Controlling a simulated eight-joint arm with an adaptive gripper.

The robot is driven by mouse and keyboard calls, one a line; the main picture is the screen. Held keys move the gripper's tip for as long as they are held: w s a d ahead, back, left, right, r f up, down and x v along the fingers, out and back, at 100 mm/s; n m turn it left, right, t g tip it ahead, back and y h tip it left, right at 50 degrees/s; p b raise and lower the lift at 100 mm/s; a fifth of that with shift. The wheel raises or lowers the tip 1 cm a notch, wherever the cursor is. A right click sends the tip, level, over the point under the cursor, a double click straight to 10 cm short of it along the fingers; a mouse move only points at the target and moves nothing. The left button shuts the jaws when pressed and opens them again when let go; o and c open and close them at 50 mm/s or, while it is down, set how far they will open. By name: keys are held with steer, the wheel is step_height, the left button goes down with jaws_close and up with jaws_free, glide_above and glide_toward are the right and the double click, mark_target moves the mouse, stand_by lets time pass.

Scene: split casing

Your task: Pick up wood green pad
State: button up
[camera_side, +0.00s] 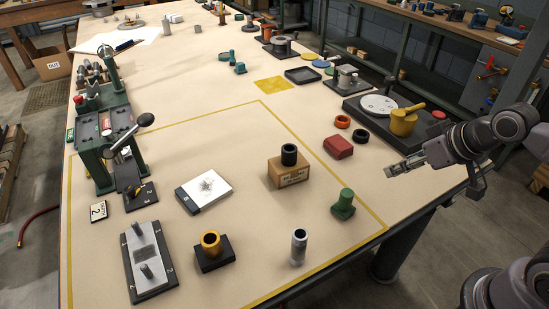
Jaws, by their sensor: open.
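I cannot clearly make out a flat wooden green pad. Other small green pieces (236,64) stand further back. My gripper (391,171) reaches in from the right, above the table's right side. It is open and empty, apart from and to the upper right of the near green piece.
A wooden block (288,176) carries a black ring (289,154). A red block (338,147), a grey cylinder (299,246) and a yellow ring on a black base (213,257) stand around. A green press (105,130) is at left. Bare tabletop lies between them.

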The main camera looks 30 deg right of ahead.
steer(key=m+g+h, duration=0.4)
steer(key=m+g, duration=0.3)
steer(key=m, duration=1.1)
glide_toward(347, 193)
steer(key=shift+x, duration=5.2)
jaws_close()
